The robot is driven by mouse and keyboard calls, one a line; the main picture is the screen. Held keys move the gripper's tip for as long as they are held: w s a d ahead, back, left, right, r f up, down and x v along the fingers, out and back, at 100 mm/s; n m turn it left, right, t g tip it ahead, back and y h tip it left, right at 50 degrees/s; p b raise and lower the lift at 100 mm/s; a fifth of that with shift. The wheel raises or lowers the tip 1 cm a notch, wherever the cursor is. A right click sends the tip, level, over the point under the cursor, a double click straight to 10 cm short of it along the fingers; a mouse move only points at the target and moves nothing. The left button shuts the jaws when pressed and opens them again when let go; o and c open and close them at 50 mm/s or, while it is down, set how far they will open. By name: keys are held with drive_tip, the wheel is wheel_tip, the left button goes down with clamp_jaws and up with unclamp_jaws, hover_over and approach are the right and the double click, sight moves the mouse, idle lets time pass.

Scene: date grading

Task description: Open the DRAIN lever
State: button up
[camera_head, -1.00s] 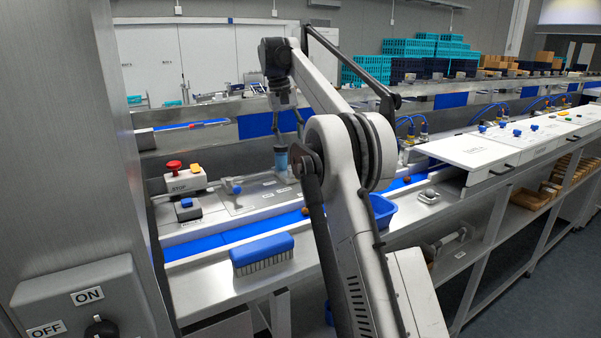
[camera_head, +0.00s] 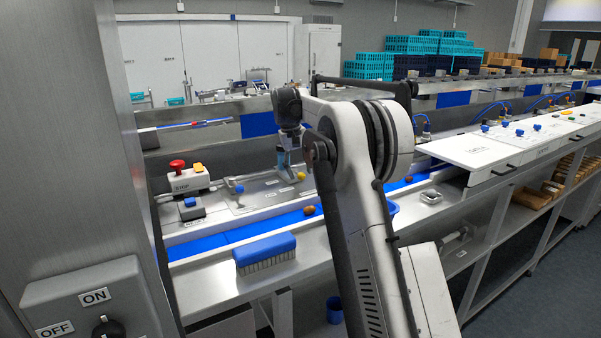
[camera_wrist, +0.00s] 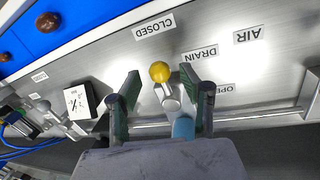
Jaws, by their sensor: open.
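The DRAIN lever is a short metal handle with a yellow ball knob (camera_wrist: 160,72), on a steel panel beside the DRAIN label (camera_wrist: 199,54). It points toward the side of the CLOSED label (camera_wrist: 154,28); the partly covered OPEN label (camera_wrist: 226,88) lies to the right. My gripper (camera_wrist: 158,77) is open, one finger on each side of the knob in the wrist view. I cannot tell whether either finger touches it. In the head view the yellow knob (camera_head: 301,175) shows just left of my arm, which hides most of the gripper.
A blue cylinder (camera_head: 282,157) stands close to the lever. A red stop button (camera_head: 177,165) and a blue-knobbed control are to the left. A blue belt (camera_head: 240,232) with a brown date (camera_head: 309,210) runs in front. A blue brush (camera_head: 265,251) lies nearer.

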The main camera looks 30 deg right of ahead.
drive_tip(key=shift+d+f, duration=0.1)
drive_tip(key=shift+f, duration=0.55)
drive_tip(key=shift+c, duration=0.5)
clamp_jaws()
